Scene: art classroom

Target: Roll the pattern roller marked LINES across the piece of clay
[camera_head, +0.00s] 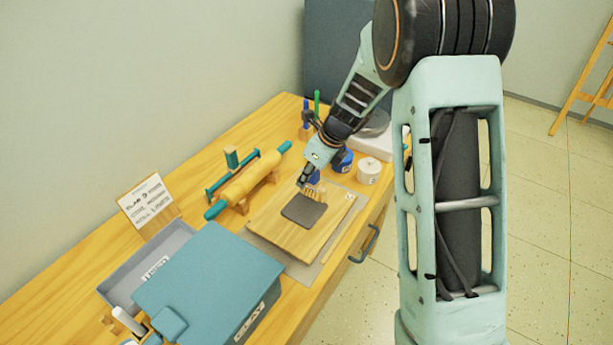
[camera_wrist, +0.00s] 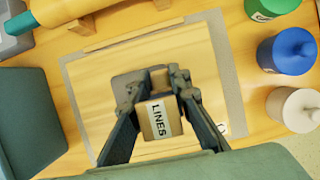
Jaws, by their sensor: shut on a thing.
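The grey piece of clay (camera_head: 304,211) lies flat on a wooden board (camera_head: 278,227). My gripper (camera_head: 311,180) is above the far edge of the clay. In the wrist view my gripper (camera_wrist: 158,92) is shut on the pattern roller marked LINES (camera_wrist: 160,118), whose label faces the camera. The roller (camera_head: 312,194) shows in the head view as a small tan ribbed piece at the clay's far edge; I cannot tell whether it touches the clay. In the wrist view the clay (camera_wrist: 127,84) is partly hidden behind the fingers and roller.
A yellow rolling pin with teal handles (camera_head: 246,182) rests left of the board. A teal CLAY box (camera_head: 210,285) and a grey tray (camera_head: 125,285) stand nearer. Blue (camera_wrist: 292,50) and white (camera_wrist: 295,108) jars stand beside the board. A sign (camera_head: 146,199) stands at the wall.

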